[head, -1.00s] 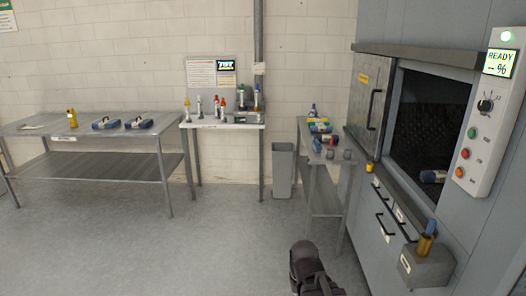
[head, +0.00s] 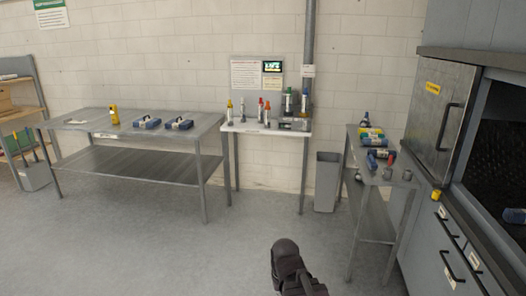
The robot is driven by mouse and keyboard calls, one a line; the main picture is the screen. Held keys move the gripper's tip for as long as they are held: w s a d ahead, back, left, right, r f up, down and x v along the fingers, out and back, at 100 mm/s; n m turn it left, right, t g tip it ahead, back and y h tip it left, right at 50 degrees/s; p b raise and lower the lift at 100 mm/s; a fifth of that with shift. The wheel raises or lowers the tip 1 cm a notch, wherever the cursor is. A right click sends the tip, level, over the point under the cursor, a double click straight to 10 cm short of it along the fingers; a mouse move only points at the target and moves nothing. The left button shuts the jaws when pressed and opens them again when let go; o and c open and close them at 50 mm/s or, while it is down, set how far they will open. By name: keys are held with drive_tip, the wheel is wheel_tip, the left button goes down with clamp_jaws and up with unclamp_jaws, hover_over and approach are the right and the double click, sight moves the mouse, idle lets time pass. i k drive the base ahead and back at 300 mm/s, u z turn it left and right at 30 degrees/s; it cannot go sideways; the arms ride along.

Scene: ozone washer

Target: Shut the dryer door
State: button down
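The dryer door (head: 437,115) is a grey metal panel with a yellow label and a black vertical handle (head: 450,127). In the head view it stands at the left of the dark dryer opening (head: 497,142), which is uncovered. A blue item (head: 514,216) lies at the lower edge of the opening, cut by the picture's right side. A black, rounded part of my arm shows at the bottom centre, well left of the door and apart from it. I cannot make out any gripper fingers there.
A narrow side table (head: 375,215) with bottles and small parts stands just left of the dryer. A grey bin (head: 327,182) is beside it. A long metal table (head: 85,125) and a small white bench (head: 265,130) line the wall. The floor in front is clear.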

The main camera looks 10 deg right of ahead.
sight(444, 97)
drive_tip(key=u, duration=0.05)
drive_tip(key=i, duration=1.65)
drive_tip(key=z, duration=0.55)
drive_tip(key=i, duration=0.75)
drive_tip(key=z, duration=0.95)
drive_tip(key=i, duration=0.8)
drive_tip(key=z, duration=0.45)
